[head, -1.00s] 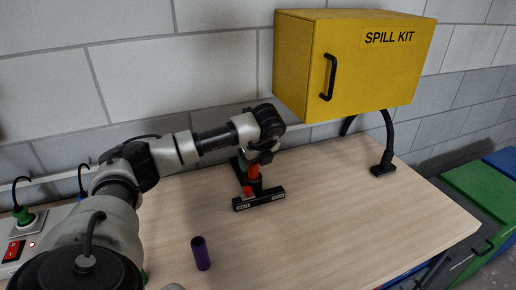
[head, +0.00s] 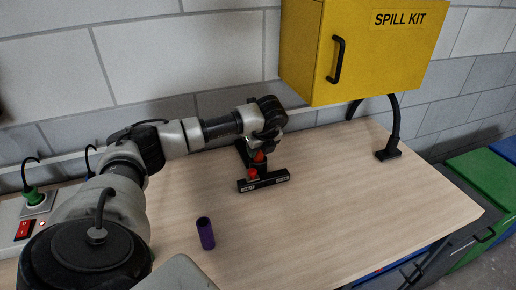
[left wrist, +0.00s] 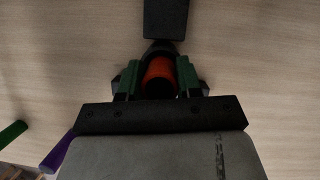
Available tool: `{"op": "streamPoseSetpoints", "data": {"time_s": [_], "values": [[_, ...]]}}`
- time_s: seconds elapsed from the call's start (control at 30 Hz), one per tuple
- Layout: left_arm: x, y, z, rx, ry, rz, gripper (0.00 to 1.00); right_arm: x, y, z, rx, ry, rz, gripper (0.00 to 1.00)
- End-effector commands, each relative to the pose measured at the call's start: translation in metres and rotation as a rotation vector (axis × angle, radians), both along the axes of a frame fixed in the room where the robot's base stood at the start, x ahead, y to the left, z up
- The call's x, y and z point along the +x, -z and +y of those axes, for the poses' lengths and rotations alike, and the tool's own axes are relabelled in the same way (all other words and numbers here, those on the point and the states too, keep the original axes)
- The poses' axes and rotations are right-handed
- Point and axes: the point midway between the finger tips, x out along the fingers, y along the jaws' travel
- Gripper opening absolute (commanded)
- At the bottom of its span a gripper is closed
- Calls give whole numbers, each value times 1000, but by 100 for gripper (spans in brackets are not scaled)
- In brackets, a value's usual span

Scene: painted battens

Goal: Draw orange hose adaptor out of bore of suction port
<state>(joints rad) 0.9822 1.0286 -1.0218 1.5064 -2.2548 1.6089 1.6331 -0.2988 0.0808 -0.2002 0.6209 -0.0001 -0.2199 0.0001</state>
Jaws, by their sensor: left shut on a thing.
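The orange hose adaptor (head: 259,157) stands at the black suction port (head: 262,168), near the back middle of the table in the head view. My left gripper (head: 264,148) comes down over it from above. In the left wrist view the adaptor (left wrist: 160,72) lies between the green fingers of my left gripper (left wrist: 160,80), which is shut on it. How deep the adaptor sits in the bore is hidden. My right gripper is not in view.
A purple tube (head: 206,234) stands on the table nearer to me. The yellow spill kit cabinet (head: 372,50) hangs at the back right, above a black curved stand (head: 393,135). A switch box (head: 24,228) is at the left edge.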

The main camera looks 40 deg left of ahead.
Motion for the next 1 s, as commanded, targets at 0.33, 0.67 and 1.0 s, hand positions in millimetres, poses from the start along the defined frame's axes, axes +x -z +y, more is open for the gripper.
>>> {"op": "streamPoseSetpoints", "data": {"time_s": [0.33,0.67,1.0], "values": [[0,-4,0,0,-1,-1,10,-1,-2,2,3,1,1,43],[0,-18,0,0,-1,-1,10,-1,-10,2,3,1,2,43],[0,-31,0,0,-1,-1,10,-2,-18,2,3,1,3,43]]}}
